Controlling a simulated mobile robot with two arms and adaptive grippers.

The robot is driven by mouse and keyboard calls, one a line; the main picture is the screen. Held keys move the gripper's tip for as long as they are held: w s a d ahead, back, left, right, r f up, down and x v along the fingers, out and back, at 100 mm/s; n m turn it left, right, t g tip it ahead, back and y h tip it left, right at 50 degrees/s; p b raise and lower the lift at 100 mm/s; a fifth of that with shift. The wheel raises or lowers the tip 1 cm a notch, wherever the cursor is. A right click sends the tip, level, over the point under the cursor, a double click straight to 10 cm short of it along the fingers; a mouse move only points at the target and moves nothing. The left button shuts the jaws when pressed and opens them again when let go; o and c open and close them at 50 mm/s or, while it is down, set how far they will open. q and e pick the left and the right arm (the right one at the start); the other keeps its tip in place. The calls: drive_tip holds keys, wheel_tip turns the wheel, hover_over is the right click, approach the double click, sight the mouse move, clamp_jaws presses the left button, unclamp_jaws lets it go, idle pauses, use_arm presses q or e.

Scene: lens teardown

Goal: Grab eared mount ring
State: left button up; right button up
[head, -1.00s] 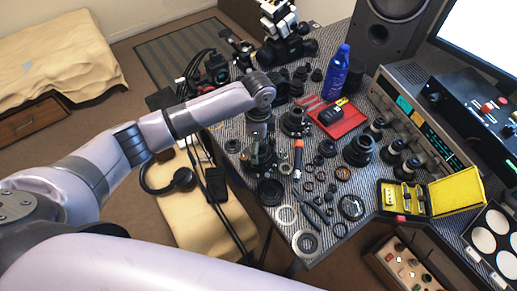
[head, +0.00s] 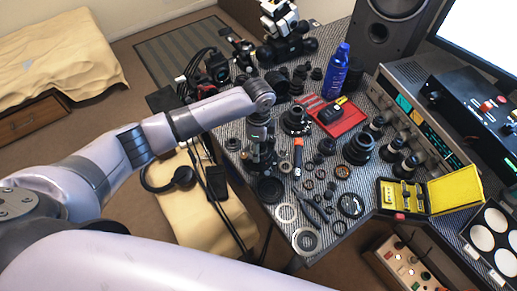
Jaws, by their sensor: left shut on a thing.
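My left gripper (head: 262,160) points down over the near left part of the patterned table, under the lilac wrist. It is shut on a small part between its dark fingers, low over the table. The fingers hide that part, so I cannot tell whether it is the eared mount ring. My right gripper is not in view.
A dark round part (head: 270,190) lies just nearer than the gripper. An orange-tipped tool (head: 298,155) stands close on its right. Further off are a red tray (head: 345,123), a blue bottle (head: 337,72), dark lens parts (head: 359,149) and an open yellow-lined case (head: 456,193).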

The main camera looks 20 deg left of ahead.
use_arm(q)
drive_tip(key=shift+s+f, duration=0.2)
drive_tip(key=c, duration=0.8)
